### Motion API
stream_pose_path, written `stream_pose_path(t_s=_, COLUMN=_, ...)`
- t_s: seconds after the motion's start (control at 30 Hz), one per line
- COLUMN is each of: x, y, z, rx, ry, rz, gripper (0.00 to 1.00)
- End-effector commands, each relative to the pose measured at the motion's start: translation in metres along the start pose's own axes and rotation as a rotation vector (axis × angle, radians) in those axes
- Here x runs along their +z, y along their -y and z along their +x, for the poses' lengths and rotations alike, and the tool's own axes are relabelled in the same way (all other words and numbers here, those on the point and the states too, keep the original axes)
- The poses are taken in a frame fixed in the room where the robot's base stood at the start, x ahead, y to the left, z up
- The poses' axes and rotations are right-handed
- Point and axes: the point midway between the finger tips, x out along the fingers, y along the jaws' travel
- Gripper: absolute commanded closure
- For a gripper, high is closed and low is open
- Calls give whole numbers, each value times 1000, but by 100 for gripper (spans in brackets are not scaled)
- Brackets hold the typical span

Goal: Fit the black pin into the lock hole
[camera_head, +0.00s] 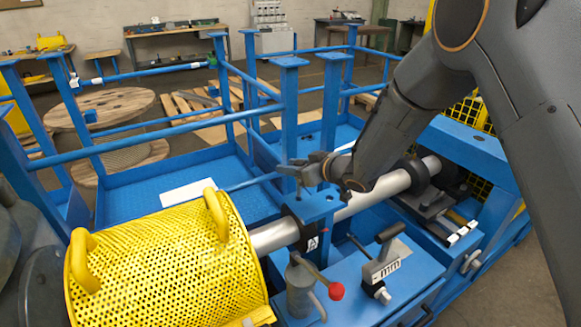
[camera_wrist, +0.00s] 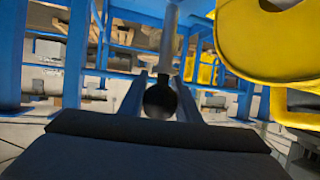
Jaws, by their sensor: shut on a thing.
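My gripper (camera_head: 291,168) is above the blue lock block (camera_head: 318,206) that stands over the steel shaft. It is shut on the black pin, whose dark round end (camera_wrist: 160,99) shows between the two fingers in the wrist view. A grey rod-like part runs on beyond that end in the wrist view; I cannot tell whether it belongs to the pin. In the head view the pin is small and dark under the fingertips. The lock hole cannot be made out clearly, and I cannot tell whether the pin touches the block.
A yellow perforated guard (camera_head: 165,262) covers the shaft at the left, with yellow handles on top. A red-knobbed lever (camera_head: 336,291) and a black-handled clamp (camera_head: 385,262) stand in front of the block. Blue rails and posts (camera_head: 290,105) rise behind my gripper.

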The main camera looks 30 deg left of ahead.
Motion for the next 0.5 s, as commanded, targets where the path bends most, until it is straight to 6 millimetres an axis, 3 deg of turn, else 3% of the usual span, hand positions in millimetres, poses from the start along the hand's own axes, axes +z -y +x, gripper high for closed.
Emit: stream_pose_path(t_s=0.5, x=10, y=0, z=4, rx=0, ry=-1, rz=0, gripper=96)
